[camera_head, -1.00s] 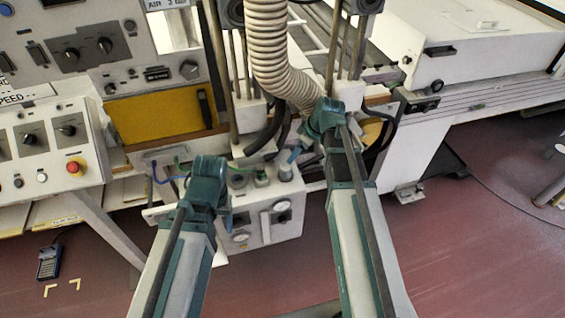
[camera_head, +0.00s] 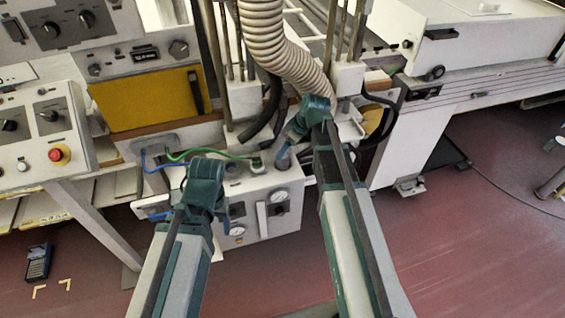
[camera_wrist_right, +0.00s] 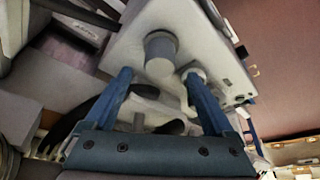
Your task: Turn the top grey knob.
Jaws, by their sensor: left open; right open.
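A white box (camera_head: 291,181) with gauges on its front stands in the middle of the head view. Two short round grey parts rise from its top. In the right wrist view the larger grey knob (camera_wrist_right: 160,50) lies just beyond the fingertips. The second one (camera_wrist_right: 193,74), with a pale collar, is beside the right-hand fingertip. My right gripper (camera_wrist_right: 157,73) is open with nothing between its fingers. I cannot tell whether a finger touches the collar. In the head view my left gripper (camera_head: 158,214) is open left of the box, its fingers partly hidden by my wrist.
A ribbed hose (camera_head: 270,40) hangs behind the box. Green and blue cables (camera_head: 205,152) run to its left. A control panel (camera_head: 35,140) with a red button (camera_head: 57,154) stands at the left. A white machine (camera_head: 480,40) fills the right.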

